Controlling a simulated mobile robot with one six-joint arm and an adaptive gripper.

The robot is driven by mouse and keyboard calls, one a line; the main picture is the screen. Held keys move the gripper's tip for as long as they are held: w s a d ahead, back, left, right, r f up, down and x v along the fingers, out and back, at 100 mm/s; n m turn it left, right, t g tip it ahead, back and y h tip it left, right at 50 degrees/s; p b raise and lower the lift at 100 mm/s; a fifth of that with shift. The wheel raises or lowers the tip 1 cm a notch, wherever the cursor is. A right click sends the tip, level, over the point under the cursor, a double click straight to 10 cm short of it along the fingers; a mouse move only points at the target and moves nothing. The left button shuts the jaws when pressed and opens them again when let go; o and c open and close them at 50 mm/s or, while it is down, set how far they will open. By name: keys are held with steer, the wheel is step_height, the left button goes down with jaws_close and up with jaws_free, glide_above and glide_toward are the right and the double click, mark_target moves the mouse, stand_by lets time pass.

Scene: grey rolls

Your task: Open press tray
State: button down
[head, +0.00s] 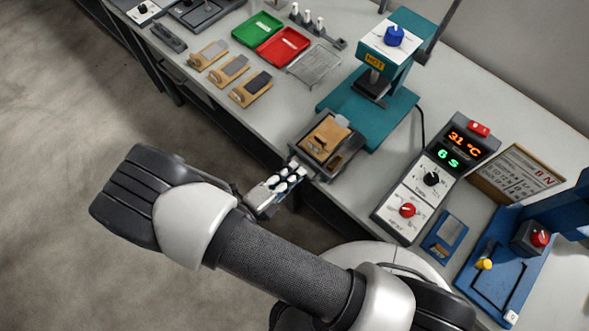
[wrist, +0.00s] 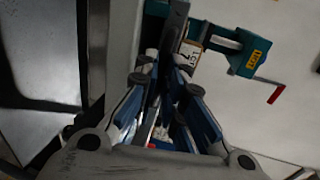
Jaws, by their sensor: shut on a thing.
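The teal press (head: 385,70) with a blue knob and a HOT label stands on the bench. Its dark grey press tray (head: 347,166) sits out in front of the press base, toward the bench's front edge, with a tan and brown plate (head: 326,138) on it. My gripper (head: 291,173) is at the tray's front end, over the bench edge, with its fingers shut on the tray's handle. In the wrist view the fingers (wrist: 167,80) close around a narrow dark bar; the exact contact is hard to see. Part of the press also shows there (wrist: 245,55).
A control box (head: 433,180) reading 31 °C and 6 S stands right of the tray. A blue device (head: 500,270) is farther right. Green (head: 258,28) and red (head: 283,46) trays, a wire rack (head: 314,66) and several small boards lie left. Open floor is in front.

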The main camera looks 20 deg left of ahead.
steer(key=c, duration=1.7)
jaws_free()
steer(key=v, duration=1.2)
